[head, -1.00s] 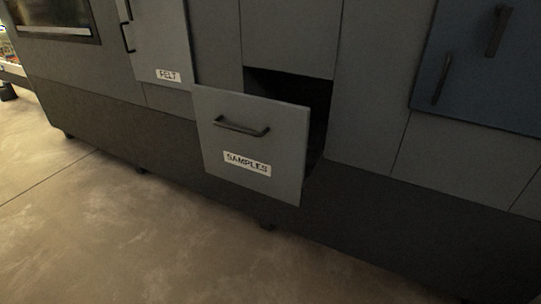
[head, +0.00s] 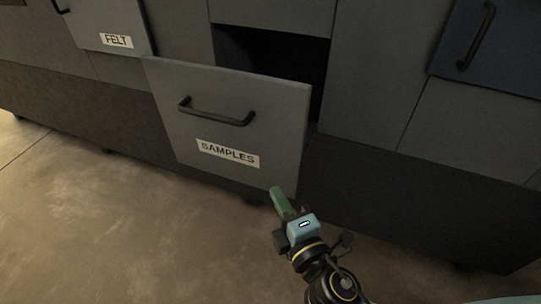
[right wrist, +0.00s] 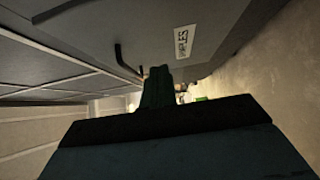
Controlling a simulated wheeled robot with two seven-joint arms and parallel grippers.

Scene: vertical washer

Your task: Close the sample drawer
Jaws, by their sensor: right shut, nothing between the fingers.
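The sample drawer (head: 228,92) is a grey front with a dark bar handle (head: 215,112) and a white "SAMPLES" label (head: 228,153). It stands pulled out from the cabinet, with a dark opening (head: 275,52) behind its top edge. My right gripper (head: 277,192) is shut and empty, just below the drawer's lower right corner in the head view; whether it touches cannot be told. In the right wrist view the gripper's fingers (right wrist: 158,88) point along the drawer front (right wrist: 160,35), with the handle (right wrist: 125,62) to their left. My left gripper is not in view.
A drawer labelled "FELT" (head: 116,41) is at the upper left. A blue-grey door (head: 490,50) with a handle is at the upper right. The dark cabinet base (head: 400,200) runs below. The floor (head: 110,220) in front is clear.

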